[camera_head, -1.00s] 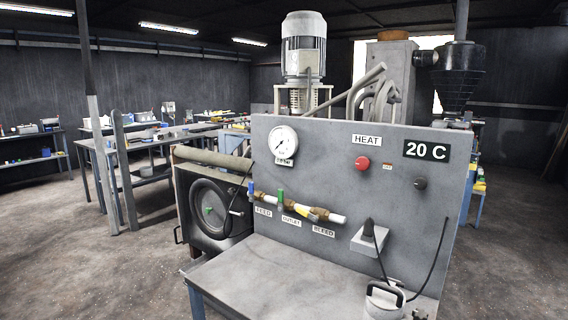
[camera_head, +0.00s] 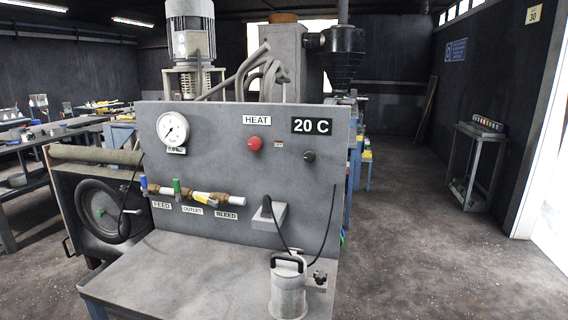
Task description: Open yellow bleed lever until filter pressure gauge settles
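The yellow bleed lever (camera_head: 205,200) sits on the brass valve at the right of the pipe, above the BLEED label (camera_head: 227,215). It lies slanted close to the pipe line. Neither gripper is in view.
A grey bench top (camera_head: 190,270) juts out below the panel. A metal canister (camera_head: 288,290) with a black handle stands at its right front. A red HEAT knob (camera_head: 254,143), a 20 C display (camera_head: 311,126) and a black knob (camera_head: 309,157) are on the panel.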

